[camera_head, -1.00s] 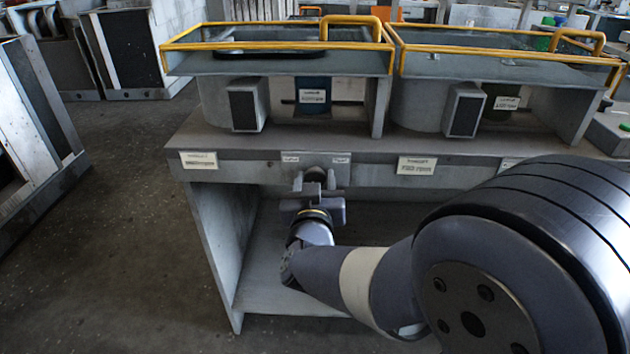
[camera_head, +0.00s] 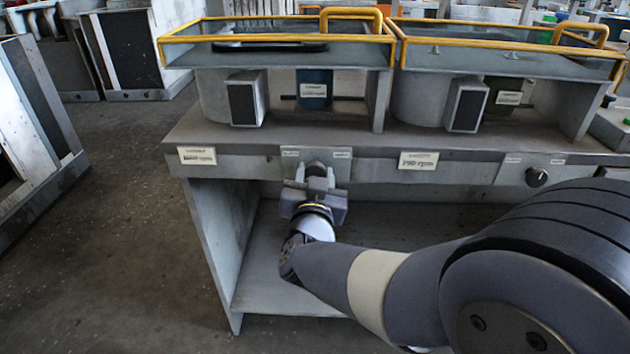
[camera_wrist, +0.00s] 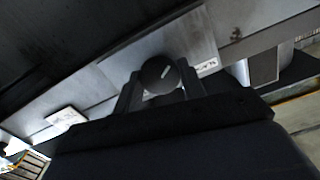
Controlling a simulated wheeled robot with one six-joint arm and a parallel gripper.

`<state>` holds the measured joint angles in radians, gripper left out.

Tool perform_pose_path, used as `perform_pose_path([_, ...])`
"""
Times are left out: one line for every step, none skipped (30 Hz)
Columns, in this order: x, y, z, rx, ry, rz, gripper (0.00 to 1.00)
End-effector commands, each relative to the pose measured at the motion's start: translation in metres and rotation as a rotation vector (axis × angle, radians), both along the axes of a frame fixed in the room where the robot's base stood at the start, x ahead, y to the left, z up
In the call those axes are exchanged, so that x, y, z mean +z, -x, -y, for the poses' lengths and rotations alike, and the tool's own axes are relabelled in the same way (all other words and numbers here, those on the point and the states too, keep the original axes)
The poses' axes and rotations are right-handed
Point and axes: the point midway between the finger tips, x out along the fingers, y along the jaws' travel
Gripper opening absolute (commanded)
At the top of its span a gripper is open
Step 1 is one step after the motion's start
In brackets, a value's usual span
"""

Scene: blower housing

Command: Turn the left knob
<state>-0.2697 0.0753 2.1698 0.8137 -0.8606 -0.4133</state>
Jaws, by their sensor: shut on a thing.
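The left knob (camera_wrist: 160,73) is a round dark knob with a short white mark, set on the front panel of the left bench. In the wrist view it sits between the two fingers of my gripper (camera_wrist: 159,88), which touch or nearly touch its sides. In the head view my gripper (camera_head: 317,183) is against the panel at the left knob and mostly hides it. My gripper is shut on the knob. The right knob (camera_head: 537,177), dark and round, shows on the panel further right, with nothing on it.
Small white labels flank the left knob. Larger labels (camera_head: 197,155) (camera_head: 418,160) are on the bench edge (camera_head: 240,164). Yellow-railed housings (camera_head: 280,60) stand on top. An open shelf (camera_head: 270,265) lies below. Open floor is at left.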

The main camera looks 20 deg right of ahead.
Motion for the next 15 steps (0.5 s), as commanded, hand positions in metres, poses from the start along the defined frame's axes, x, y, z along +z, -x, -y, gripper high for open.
perform_pose_path([-0.0021,-0.0001,0.0001,-0.001,-0.036,0.015,0.16])
perform_pose_path([-0.0023,0.0,0.0002,-0.001,-0.059,0.022,0.16])
perform_pose_path([-0.0024,0.0001,0.0002,0.0,-0.088,0.031,0.16])
perform_pose_path([-0.0025,0.0001,0.0002,0.0,-0.111,0.037,0.16])
perform_pose_path([-0.0024,0.0001,0.0002,0.0,-0.131,0.044,0.16])
perform_pose_path([-0.0021,0.0001,0.0002,0.0,-0.158,0.053,0.16])
perform_pose_path([-0.0019,0.0001,0.0002,0.0,-0.177,0.06,0.16])
perform_pose_path([-0.0017,0.0001,0.0003,-0.001,-0.196,0.067,0.16])
perform_pose_path([-0.0017,0.0,0.0003,0.0,-0.219,0.073,0.16])
perform_pose_path([-0.0017,-0.0001,0.0002,0.0,-0.236,0.079,0.16])
perform_pose_path([-0.0017,-0.0001,0.0002,0.0,-0.251,0.084,0.16])
perform_pose_path([-0.0016,-0.0001,0.0003,0.0,-0.272,0.089,0.16])
perform_pose_path([-0.0014,0.0,0.0003,0.0,-0.284,0.093,0.16])
perform_pose_path([-0.0013,0.0,0.0002,0.0,-0.296,0.097,0.16])
perform_pose_path([-0.0011,0.0,0.0002,0.0,-0.312,0.102,0.16])
